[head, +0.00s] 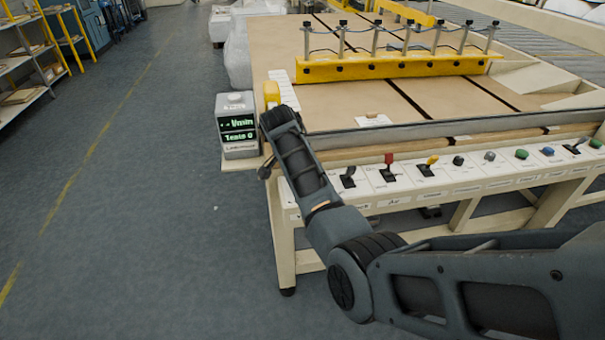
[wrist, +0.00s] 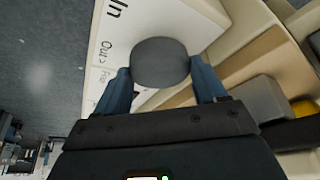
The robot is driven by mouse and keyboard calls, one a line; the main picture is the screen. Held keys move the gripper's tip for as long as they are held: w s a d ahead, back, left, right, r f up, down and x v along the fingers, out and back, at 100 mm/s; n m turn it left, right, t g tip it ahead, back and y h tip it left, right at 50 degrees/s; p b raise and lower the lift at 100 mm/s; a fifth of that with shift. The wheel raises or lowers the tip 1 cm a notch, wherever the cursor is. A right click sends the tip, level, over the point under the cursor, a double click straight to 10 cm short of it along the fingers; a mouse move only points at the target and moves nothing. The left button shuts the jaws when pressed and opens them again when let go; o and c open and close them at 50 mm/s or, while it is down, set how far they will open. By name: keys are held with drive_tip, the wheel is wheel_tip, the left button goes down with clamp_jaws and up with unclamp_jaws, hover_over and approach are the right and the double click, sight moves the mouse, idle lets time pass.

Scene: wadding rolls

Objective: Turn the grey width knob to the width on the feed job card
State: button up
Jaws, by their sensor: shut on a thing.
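The grey knob (wrist: 160,58), round and flat-faced, sits between the two fingers of my gripper (wrist: 161,74) in the wrist view. The fingers are shut on its sides. No pointer mark shows on the knob's face. In the head view my arm hides most of the gripper and the knob at the table's left front corner. A white card (head: 372,121) lies on the table's front part; its writing is too small to read, and I cannot tell whether it is the job card.
A small display box (head: 238,122) with green text stands left of the corner. A front panel (head: 420,184) holds several levers and coloured knobs. A yellow bar (head: 400,66) with upright posts spans the table (head: 340,98). The floor at left is clear.

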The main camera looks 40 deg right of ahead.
drive_tip(key=o, duration=1)
drive_tip(key=shift+o, duration=0.2)
drive_tip(key=shift+r, duration=0.1)
drive_tip(key=v, duration=0.7)
drive_tip(key=shift+r+b, duration=0.3)
drive_tip(key=shift+s+a, duration=0.1)
drive_tip(key=shift+a, duration=0.05)
